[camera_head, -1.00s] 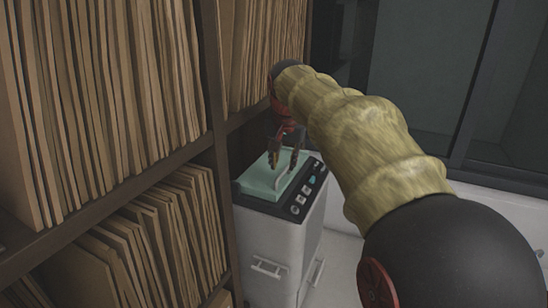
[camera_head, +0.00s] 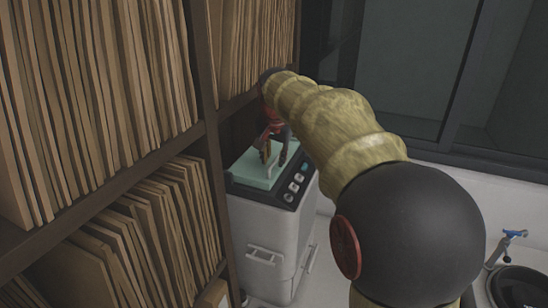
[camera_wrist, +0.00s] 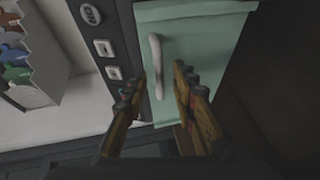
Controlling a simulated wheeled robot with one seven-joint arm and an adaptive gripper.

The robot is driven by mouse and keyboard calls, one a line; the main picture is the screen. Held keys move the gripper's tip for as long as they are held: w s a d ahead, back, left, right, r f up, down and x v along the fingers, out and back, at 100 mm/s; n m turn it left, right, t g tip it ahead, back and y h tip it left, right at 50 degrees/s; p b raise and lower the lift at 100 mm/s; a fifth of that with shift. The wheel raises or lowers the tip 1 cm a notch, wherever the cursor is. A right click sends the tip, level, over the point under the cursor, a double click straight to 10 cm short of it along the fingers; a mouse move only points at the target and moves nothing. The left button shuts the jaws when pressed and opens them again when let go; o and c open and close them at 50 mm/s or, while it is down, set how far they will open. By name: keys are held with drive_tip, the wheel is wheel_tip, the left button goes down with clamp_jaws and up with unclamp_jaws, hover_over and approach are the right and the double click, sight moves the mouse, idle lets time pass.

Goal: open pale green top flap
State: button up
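The pale green top flap (camera_head: 250,171) lies closed on top of a white and dark machine (camera_head: 268,222). In the wrist view the flap (camera_wrist: 208,50) fills the upper middle, with a pale curved handle (camera_wrist: 156,62) standing on it. My gripper (camera_head: 273,158) is over the flap, pointing down. In the wrist view my gripper (camera_wrist: 162,84) is open, with one finger on each side of the handle's lower end. I cannot tell whether either finger touches the handle. The flap's far side is partly hidden by my fingers.
Buttons (camera_head: 296,183) line the dark panel beside the flap. A wooden shelf of brown folders (camera_head: 150,215) stands close on the left. A sink with a tap (camera_head: 508,240) is at the right. Several coloured items (camera_wrist: 14,60) sit in a white holder.

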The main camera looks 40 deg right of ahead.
drive_tip(key=shift+d+f, duration=0.1)
drive_tip(key=shift+c, duration=0.8)
clamp_jaws()
